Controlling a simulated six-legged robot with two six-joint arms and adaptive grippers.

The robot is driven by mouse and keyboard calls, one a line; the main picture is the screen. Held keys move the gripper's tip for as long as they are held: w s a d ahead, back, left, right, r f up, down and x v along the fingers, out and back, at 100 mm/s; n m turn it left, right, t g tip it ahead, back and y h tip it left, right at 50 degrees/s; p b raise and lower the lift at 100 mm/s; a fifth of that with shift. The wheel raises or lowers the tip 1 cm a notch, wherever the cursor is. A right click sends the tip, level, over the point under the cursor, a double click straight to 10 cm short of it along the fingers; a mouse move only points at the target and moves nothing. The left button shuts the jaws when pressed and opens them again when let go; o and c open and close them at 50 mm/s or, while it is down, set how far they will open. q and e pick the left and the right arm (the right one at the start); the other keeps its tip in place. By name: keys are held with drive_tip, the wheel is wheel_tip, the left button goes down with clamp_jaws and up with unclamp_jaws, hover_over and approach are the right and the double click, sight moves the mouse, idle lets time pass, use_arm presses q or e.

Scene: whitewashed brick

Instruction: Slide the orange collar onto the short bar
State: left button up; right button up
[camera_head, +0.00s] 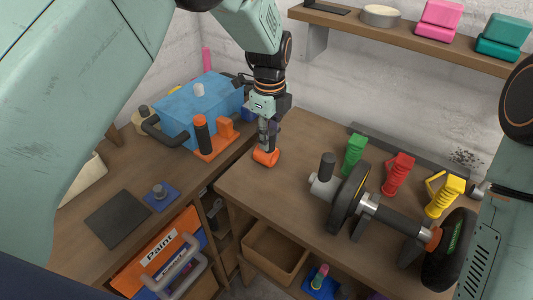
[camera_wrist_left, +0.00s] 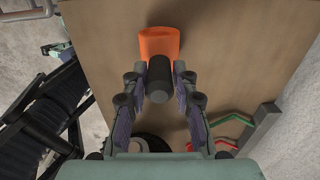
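The orange collar (camera_head: 266,158) is a ring at my left gripper's fingertips, over the left back part of the right-hand table. In the left wrist view the orange collar (camera_wrist_left: 160,42) has a black handle (camera_wrist_left: 160,78), which stands between the fingers of my left gripper (camera_wrist_left: 159,85), with both sides close against it. My left gripper (camera_head: 267,143) points down. Whether the collar touches the tabletop is unclear. A short bar (camera_head: 397,220) lies right of it with dark plates (camera_head: 348,197), and a silver sleeve (camera_head: 324,185) with an upright black handle at its left end.
Green (camera_head: 354,155), red (camera_head: 398,174) and yellow (camera_head: 445,195) clamps stand behind the bar. A blue toolbox (camera_head: 205,100) and an orange stand (camera_head: 215,143) with a black post sit on the left table. A wall shelf (camera_head: 400,36) runs above.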

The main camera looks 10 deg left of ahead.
use_arm(q)
drive_tip(key=shift+w+f, duration=0.1)
drive_tip(key=shift+c, duration=1.3)
drive_tip(key=shift+s+r, duration=0.2)
drive_tip(key=shift+s, duration=0.05)
clamp_jaws()
